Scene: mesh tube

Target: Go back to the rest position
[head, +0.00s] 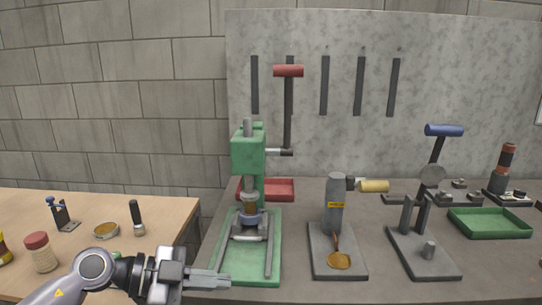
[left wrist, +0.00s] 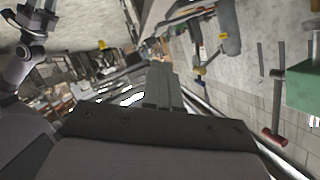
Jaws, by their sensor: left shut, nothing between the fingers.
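My left gripper (head: 222,280) is at the bottom of the head view, shut and empty, with its fingers pointing right. It is in front of the green press (head: 249,160), near the front edge of the press's green base. In the left wrist view the closed fingers (left wrist: 164,88) show in the middle. A part of the green press (left wrist: 304,86) and its red-ended lever (left wrist: 276,118) show at the right of that view. My right gripper is not seen in the head view.
The grey bench (head: 380,290) carries a grey tool with a yellow handle (head: 374,186), a blue-handled tool (head: 443,131), a red tray (head: 280,190) and a green tray (head: 490,223). A wooden table (head: 20,205) at left holds a jar (head: 40,252) and small tools.

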